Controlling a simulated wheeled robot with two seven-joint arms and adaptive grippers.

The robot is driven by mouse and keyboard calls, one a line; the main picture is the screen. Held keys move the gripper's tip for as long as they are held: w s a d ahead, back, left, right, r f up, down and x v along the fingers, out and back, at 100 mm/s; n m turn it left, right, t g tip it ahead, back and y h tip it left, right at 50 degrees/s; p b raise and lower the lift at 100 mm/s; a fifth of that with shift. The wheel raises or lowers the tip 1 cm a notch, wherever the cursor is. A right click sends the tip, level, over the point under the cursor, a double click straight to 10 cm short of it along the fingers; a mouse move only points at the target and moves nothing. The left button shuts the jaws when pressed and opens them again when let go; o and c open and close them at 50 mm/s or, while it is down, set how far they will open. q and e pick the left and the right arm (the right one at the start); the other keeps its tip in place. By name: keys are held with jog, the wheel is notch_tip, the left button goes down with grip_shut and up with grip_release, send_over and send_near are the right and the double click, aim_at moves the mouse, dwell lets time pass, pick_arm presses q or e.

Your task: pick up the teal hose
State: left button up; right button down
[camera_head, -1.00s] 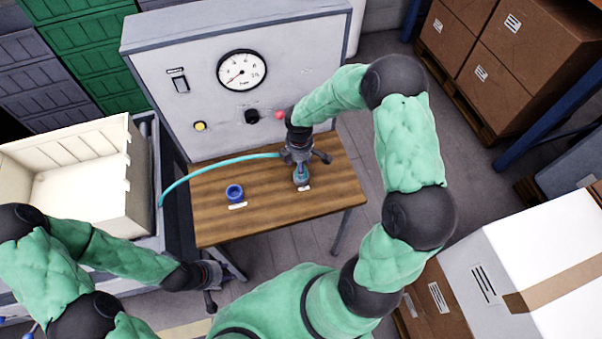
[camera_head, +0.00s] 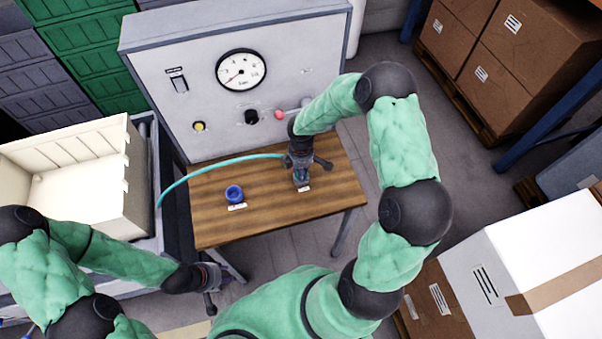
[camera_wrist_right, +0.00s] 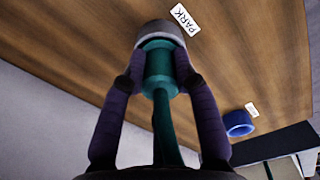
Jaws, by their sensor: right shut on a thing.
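The teal hose (camera_head: 215,166) arcs from the left edge of the wooden table to my right gripper (camera_head: 304,170). In the right wrist view, its teal end fitting (camera_wrist_right: 160,72) with a grey collar (camera_wrist_right: 160,35) sits between the two fingers of my right gripper (camera_wrist_right: 160,75). The fingers are shut on the fitting from both sides. The collar end is at or close to the tabletop, beside the PARK label (camera_wrist_right: 186,19); I cannot tell if it touches. My left gripper (camera_head: 222,288) is empty, its fingers spread, in front of the table at the lower left.
A blue ring-like cup (camera_head: 234,193) stands on the wooden table (camera_head: 265,222), left of my right gripper. A grey panel (camera_head: 200,60) with a gauge, knobs and a switch rises behind. A cream bin (camera_head: 70,185) stands left. Cartons (camera_head: 530,260) stand right.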

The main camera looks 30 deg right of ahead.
jog(key=shift+r, duration=0.5)
notch_tip(320, 180, up, 2)
jog(key=shift+r+p, duration=0.15)
jog(key=shift+p, duration=0.2)
jog(key=s+a+r+p, duration=0.1)
jog(key=s+a+r, duration=0.8)
jog(key=a, duration=0.1)
jog(key=shift+s+r, duration=0.35)
jog(key=shift+s, duration=0.05)
